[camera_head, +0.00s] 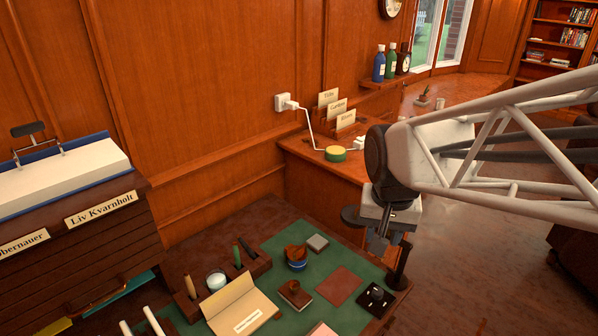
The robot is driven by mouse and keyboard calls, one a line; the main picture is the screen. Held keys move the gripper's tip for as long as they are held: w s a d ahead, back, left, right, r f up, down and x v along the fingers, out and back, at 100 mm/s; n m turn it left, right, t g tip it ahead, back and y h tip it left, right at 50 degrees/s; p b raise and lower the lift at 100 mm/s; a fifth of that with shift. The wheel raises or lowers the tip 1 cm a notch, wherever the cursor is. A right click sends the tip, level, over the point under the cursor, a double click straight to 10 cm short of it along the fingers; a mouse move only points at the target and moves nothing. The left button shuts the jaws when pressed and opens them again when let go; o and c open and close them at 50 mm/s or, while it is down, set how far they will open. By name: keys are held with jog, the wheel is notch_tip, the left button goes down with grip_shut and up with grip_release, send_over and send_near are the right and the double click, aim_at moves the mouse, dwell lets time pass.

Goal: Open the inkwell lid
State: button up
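A small, dark, squarish piece (375,297) with a pale spot on top sits at the right front of the green desk mat (335,258); it may be the inkwell, with its top looking shut. A round glass jar (216,281) with a pale top stands by the wooden pen stand (240,268); I cannot tell for sure which of the two is the inkwell. My gripper (380,244) points down above the right side of the mat, apart from the dark piece and higher in the picture. Its fingers are small and dark, and their gap is unclear.
A blue-and-brown round object (296,258), a wooden stamp (295,294), a brown square (339,286) and an open booklet (240,309) lie on the desk. A dark post (398,268) rises at the mat's right edge. A side cabinet (310,160) stands behind.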

jog(key=w+a+f+m+g, duration=0.1)
jog(key=w+a+f+m, duration=0.1)
jog(key=w+a+f, duration=0.3)
jog(key=w+a+f+m+g+h, duration=0.1)
jog(key=w+a+f, duration=0.4)
jog(key=w, duration=0.6)
jog(key=w+a+f+m+g, duration=0.1)
jog(key=w+a+f+m, duration=0.2)
jog(key=w+a+f, duration=0.3)
notch_tip(320, 180, down, 3)
jog(key=w, duration=0.3)
jog(key=shift+s+a, duration=0.1)
jog(key=shift+s+d+f, duration=0.2)
jog(key=shift+f, duration=1.05)
jog(key=shift+s+d+f, duration=0.15)
jog(key=shift+f, duration=1.1)
jog(key=shift+s+d+f, duration=0.2)
jog(key=shift+f, duration=1.05)
grip_shut()
